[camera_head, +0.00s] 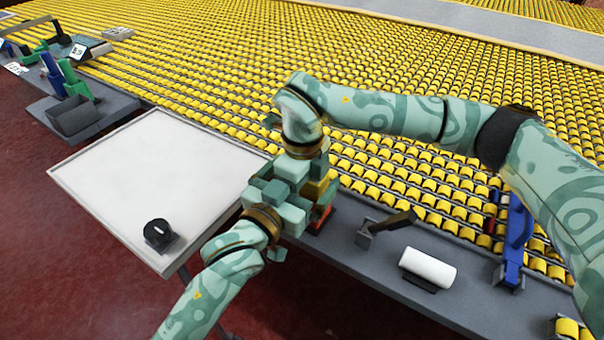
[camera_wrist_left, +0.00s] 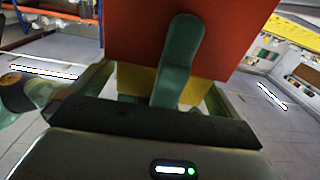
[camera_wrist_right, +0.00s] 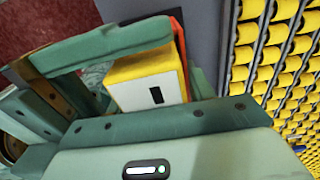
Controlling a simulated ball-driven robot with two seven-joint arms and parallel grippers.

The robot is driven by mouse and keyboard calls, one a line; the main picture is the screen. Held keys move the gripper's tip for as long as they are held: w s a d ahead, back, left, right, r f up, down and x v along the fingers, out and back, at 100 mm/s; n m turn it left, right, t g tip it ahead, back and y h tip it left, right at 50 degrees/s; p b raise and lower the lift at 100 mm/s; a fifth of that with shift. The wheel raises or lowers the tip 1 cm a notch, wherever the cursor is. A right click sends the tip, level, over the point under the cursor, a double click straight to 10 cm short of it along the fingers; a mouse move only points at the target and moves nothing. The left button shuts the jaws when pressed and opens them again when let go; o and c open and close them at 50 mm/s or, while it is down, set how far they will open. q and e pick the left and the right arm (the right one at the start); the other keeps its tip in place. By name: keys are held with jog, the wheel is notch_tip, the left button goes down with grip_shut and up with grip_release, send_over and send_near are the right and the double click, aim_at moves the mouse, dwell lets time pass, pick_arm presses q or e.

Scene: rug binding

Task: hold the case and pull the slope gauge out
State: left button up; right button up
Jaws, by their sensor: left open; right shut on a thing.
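An orange-red case (camera_wrist_left: 235,35) fills the top of the left wrist view; a sliver of it shows in the head view (camera_head: 321,217). A yellow slope gauge (camera_wrist_right: 145,70) with a white face and a dark slot sits between my right fingers, with an orange-red edge beside it. My right gripper (camera_head: 296,174) is shut on the gauge, coming from above. My left gripper (camera_head: 286,208) is open, close in front of the case and gauge; yellow (camera_wrist_left: 190,93) shows between its fingers. A teal finger crosses the case there. How deep the gauge sits in the case is hidden.
A white-topped table (camera_head: 165,175) with a black tape-like roll (camera_head: 158,235) stands at left. The grey bench (camera_head: 350,262) carries a white roll (camera_head: 428,267), a dark-handled tool (camera_head: 388,223) and a blue clamp-like part (camera_head: 515,245). Yellow rollers (camera_head: 400,80) fill the back.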

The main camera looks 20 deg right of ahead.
pick_arm(q)
jog(key=shift+w+d, duration=0.2)
jog(key=c, duration=1)
jog(key=o, duration=0.4)
jog(key=shift+c, duration=1.5)
jog(key=shift+c, duration=0.5)
